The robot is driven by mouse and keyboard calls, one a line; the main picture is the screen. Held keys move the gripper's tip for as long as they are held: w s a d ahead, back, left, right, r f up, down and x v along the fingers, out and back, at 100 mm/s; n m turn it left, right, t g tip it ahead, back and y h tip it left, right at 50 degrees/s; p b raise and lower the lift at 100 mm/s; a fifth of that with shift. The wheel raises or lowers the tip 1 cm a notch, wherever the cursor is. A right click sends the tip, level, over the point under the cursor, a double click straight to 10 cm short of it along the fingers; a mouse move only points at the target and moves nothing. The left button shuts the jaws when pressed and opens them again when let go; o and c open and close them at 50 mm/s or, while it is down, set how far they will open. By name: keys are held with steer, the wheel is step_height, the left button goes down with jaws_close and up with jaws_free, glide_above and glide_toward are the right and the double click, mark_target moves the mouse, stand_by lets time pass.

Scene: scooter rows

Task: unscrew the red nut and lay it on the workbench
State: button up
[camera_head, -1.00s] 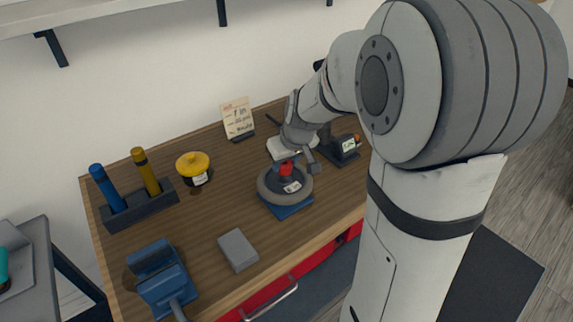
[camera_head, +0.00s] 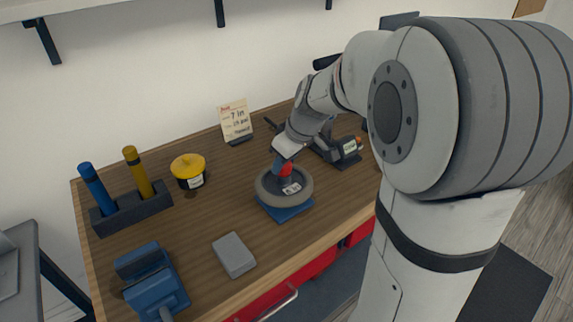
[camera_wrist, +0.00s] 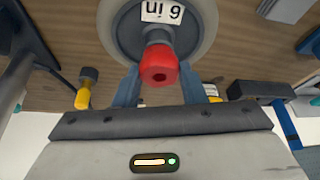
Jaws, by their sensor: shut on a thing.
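The red nut (camera_head: 287,170) sits at the hub of a grey wheel (camera_head: 301,197), which lies flat on a blue stand (camera_head: 290,213) on the wooden workbench (camera_head: 205,225). My gripper (camera_head: 284,164) reaches down over the hub and is shut on the nut. In the wrist view the red nut (camera_wrist: 158,66) is between the two blue fingers of my gripper (camera_wrist: 157,74). A dark stem shows between nut and wheel (camera_wrist: 207,25); the threads cannot be seen. The wheel carries a "6 in" label.
Left on the bench are a holder (camera_head: 130,212) with blue and yellow tools, a yellow-lidded jar (camera_head: 188,170), a blue vise (camera_head: 152,280) and a grey block (camera_head: 234,255). A card (camera_head: 236,120) stands behind. A dark device (camera_head: 340,152) is right of the wheel. Bare wood lies left of the wheel.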

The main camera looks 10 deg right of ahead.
steer(key=shift+o, duration=0.2)
steer(key=n, duration=0.1)
steer(key=n+b, duration=0.1)
steer(key=n+g+y+b, duration=0.1)
steer(key=shift+a+f+n, duration=0.25)
steer(key=shift+a+n, duration=0.05)
steer(key=o, duration=0.5)
steer(key=shift+r+n+b, duration=0.1)
steer(key=shift+n+b, duration=0.2)
steer(key=shift+o, duration=0.8)
steer(key=shift+s+a, duration=0.1)
steer(key=shift+a, duration=0.1)
steer(key=o, duration=0.4)
steer(key=shift+d+r, duration=0.15)
steer(key=shift+c, duration=0.2)
